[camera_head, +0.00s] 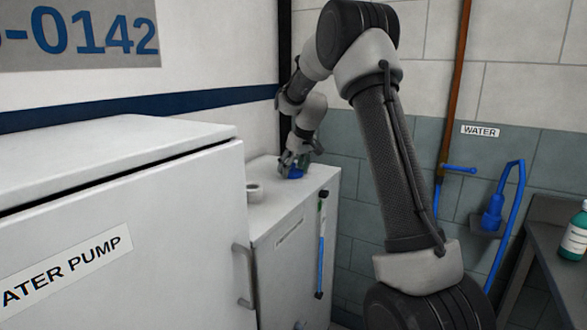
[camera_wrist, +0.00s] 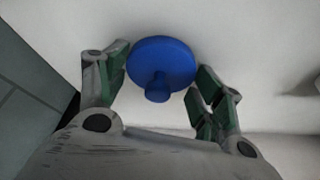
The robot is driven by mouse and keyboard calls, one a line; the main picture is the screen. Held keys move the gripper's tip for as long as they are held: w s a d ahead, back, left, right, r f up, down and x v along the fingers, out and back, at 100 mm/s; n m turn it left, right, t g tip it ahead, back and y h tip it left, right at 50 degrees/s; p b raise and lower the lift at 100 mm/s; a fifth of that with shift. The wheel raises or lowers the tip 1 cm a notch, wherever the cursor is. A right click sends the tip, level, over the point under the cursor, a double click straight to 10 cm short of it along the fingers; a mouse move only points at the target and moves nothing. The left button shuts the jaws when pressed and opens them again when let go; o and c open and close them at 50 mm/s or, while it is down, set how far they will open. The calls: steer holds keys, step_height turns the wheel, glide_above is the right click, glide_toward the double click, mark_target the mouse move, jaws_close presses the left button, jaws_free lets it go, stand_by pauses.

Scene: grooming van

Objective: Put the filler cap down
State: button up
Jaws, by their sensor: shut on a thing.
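The filler cap (camera_wrist: 163,62) is a blue round disc with a small knob on top. In the wrist view it sits between the two green-padded fingers of my gripper (camera_wrist: 162,78), which is shut on it. A pale surface lies behind the cap; I cannot tell whether the cap touches it. In the head view my gripper (camera_head: 291,170) is low at the top of the white cabinet (camera_head: 270,217), near its back. The blue cap (camera_head: 294,173) shows only partly there, under the fingers.
A pale round filler neck (camera_head: 253,192) stands on the cabinet top, left of my gripper. The larger water pump housing (camera_head: 120,220) is at the left. A blue-handled brush (camera_head: 321,245) hangs on the cabinet's side. A blue nozzle (camera_head: 493,212) and a green bottle (camera_head: 575,232) are at the right.

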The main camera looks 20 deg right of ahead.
steer(key=shift+f, duration=0.15)
steer(key=o, duration=0.9)
steer(key=shift+c, duration=0.2)
steer(key=shift+s+r, duration=0.1)
steer(key=shift+r, duration=0.4)
steer(key=s+a+v, duration=0.1)
steer(key=v, duration=1.1)
steer(key=s+a+r, duration=0.1)
steer(key=s+r, duration=0.3)
steer(key=s, duration=0.7)
steer(key=s+a+f+m, duration=0.1)
steer(key=s+f, duration=0.2)
steer(key=s, duration=1.1)
steer(key=s+a+f+m+h, duration=0.1)
steer(key=s+f, duration=0.3)
steer(key=s, duration=1.1)
steer(key=shift+m, duration=0.4)
